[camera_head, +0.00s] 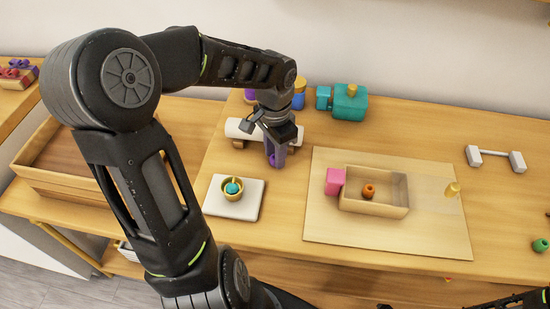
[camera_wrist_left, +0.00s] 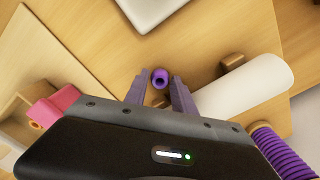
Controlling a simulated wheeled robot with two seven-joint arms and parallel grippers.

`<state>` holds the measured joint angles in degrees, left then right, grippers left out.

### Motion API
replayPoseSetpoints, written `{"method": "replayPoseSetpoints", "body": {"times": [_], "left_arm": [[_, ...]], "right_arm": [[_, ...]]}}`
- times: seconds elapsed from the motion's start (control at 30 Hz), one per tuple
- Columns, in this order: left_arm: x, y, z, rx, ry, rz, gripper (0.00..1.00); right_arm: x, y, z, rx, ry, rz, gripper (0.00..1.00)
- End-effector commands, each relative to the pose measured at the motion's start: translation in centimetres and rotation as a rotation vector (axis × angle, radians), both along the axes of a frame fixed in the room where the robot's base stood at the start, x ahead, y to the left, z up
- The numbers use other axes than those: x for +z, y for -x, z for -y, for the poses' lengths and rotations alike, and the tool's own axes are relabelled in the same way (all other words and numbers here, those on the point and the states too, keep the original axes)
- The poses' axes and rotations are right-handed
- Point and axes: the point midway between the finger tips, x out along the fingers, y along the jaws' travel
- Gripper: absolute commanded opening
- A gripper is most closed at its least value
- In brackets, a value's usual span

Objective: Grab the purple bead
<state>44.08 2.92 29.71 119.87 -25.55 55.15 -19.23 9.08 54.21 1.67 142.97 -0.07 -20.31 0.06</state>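The purple bead (camera_wrist_left: 160,78) shows in the left wrist view as a small ring with a dark hole, on the wooden table between my left fingertips. My left gripper (camera_wrist_left: 158,92) is open, with a finger on each side of the bead and a small gap visible on both sides. In the head view my left gripper (camera_head: 276,156) points down at the table, in front of the white roll and to the right of the white plate. There its fingers mostly hide the bead. Dark parts of my right arm show at the bottom right edge, but its fingers do not show.
A white roll (camera_wrist_left: 245,85) on a wooden holder lies close to the gripper. A white plate (camera_head: 221,208) carries a small bowl with a teal bead. A pink block (camera_head: 335,181) and a wooden tray (camera_head: 375,207) with an orange bead are on a board (camera_head: 320,225) to the right.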

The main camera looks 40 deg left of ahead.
Motion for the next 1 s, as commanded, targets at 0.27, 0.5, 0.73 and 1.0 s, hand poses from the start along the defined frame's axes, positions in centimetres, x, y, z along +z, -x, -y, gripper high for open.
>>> {"method": "replayPoseSetpoints", "body": {"times": [0.27, 0.5, 0.73, 1.0], "left_arm": [[-0.11, -0.01, 0.03, -0.001, 0.0, 0.001, 0.31], [-0.09, -0.03, 0.02, -0.001, 0.0, 0.001, 0.31], [-0.08, -0.03, 0.02, -0.001, 0.0, 0.001, 0.2], [-0.08, -0.03, 0.02, -0.001, 0.0, 0.001, 0.0]], "right_arm": [[0.0, 0.01, 0.01, 0.0, 0.0, 0.0, 0.36], [0.0, 0.01, 0.01, 0.0, 0.0, 0.0, 0.36], [0.0, 0.01, 0.0, 0.0, 0.0, 0.0, 0.36], [0.0, 0.0, 0.0, 0.0, 0.0, 0.0, 0.36]]}}
